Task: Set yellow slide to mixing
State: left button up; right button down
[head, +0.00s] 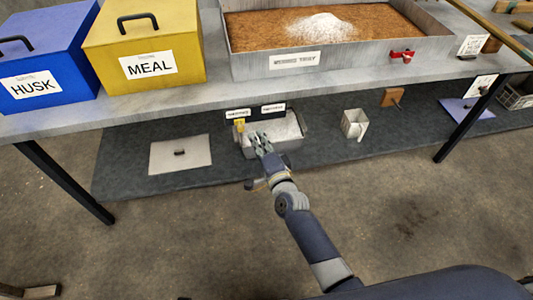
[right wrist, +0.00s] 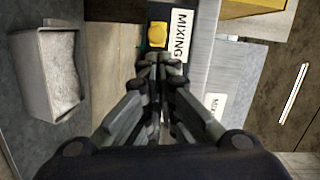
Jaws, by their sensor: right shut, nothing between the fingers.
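The yellow slide (head: 239,125) is a small yellow block at the left end of a dark strip above a grey metal bin (head: 291,133) on the lower shelf. The slide sits just below the left of two white labels (head: 237,113). In the right wrist view, the yellow slide (right wrist: 157,34) lies beside the label reading MIXING (right wrist: 181,35). My right gripper (head: 262,143) is shut and empty, in front of the bin and right of the slide. Its fingertips (right wrist: 160,66) appear close to the slide; I cannot tell whether they touch. My left gripper is out of view.
Above stands a table with a blue HUSK box (head: 45,60), a yellow MEAL box (head: 145,45) and a grey tray (head: 350,60) of brown grain with white powder. On the lower shelf are a flat plate (head: 170,155) and a small metal scoop-like container (head: 354,124).

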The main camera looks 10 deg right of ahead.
jog(key=v, duration=0.8)
jog(key=shift+s, duration=0.2)
jog(key=s+d+f+n+g+h, duration=0.15)
jog(key=s+f+n+g, duration=0.25)
jog(key=s+f, duration=0.45)
jog(key=s+d+f+n+g, duration=0.3)
jog(key=s+f+n+g, duration=0.15)
jog(key=f, duration=0.65)
jog(key=s+d+f+n+g, duration=0.2)
jog(key=s+f+n+g, duration=0.15)
jog(key=s+f, duration=0.45)
jog(key=s+d+f+n+g+h, duration=0.2)
jog(key=s+d+f+n+g, duration=0.15)
jog(key=s+d+f, duration=0.45)
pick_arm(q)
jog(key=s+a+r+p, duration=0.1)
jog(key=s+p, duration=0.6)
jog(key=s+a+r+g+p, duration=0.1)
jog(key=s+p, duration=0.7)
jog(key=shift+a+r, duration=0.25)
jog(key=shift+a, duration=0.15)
pick_arm(e)
jog(key=s+r, duration=0.4)
jog(key=s, duration=1.2)
jog(key=shift+s+d+g, duration=0.25)
jog(key=shift+d+g, duration=0.1)
jog(key=shift+d, duration=0.05)
